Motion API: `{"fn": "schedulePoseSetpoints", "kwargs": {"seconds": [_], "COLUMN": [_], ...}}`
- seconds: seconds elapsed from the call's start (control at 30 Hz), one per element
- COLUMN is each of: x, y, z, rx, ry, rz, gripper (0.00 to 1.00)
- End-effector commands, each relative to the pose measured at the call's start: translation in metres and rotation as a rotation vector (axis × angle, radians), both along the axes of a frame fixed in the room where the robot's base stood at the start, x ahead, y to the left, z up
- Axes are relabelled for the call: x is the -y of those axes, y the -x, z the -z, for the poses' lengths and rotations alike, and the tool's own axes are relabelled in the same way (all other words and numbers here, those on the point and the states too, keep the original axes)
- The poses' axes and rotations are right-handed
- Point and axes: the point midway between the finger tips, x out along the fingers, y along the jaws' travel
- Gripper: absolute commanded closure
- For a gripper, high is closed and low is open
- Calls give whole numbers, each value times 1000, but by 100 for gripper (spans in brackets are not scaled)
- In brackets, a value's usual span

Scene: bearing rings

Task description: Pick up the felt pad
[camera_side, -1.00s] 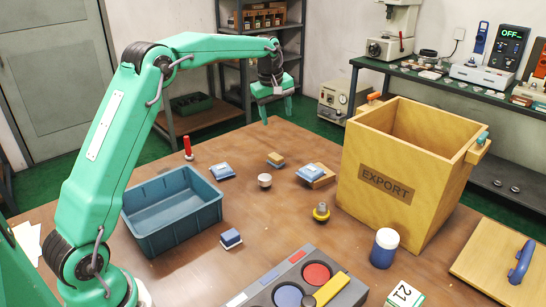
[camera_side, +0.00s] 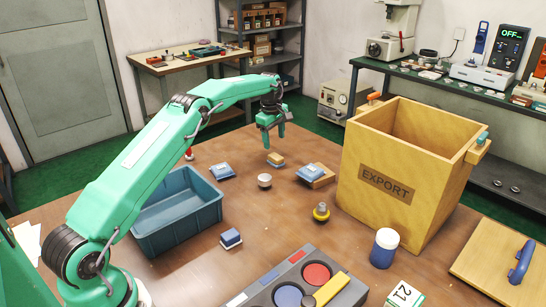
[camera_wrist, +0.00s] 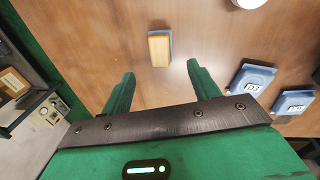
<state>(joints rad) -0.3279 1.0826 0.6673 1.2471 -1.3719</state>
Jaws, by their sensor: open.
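A small block with a tan top and a blue-grey lower layer (camera_side: 275,159) lies on the table; it looks like the felt pad, though I cannot be sure. It also shows in the wrist view (camera_wrist: 159,48), lying lengthwise ahead of the gap between my fingers. My gripper (camera_side: 274,140) is open and empty, just above the block in the side view. Its two green fingers also show in the wrist view (camera_wrist: 161,74), apart, with bare table between them. Nothing touches the block.
Blue packets (camera_wrist: 250,84) lie right of my fingers in the wrist view. A white-topped round piece (camera_side: 264,181) stands near the block. A blue bin (camera_side: 150,238) is at left, a yellow EXPORT crate (camera_side: 392,185) at right. Table immediately around the block is clear.

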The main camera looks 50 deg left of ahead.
Motion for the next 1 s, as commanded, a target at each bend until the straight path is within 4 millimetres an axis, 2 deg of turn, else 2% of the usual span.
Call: {"fn": "schedulePoseSetpoints", "kwargs": {"seconds": [0.3, 0.67, 1.0], "x": [-1, -1, -2], "y": [-3, -4, -9], "z": [23, 33, 69], "rx": [-2, -3, -2], "ry": [0, 1, 1], "rz": [2, 2, 2], "gripper": [39, 39, 39]}}
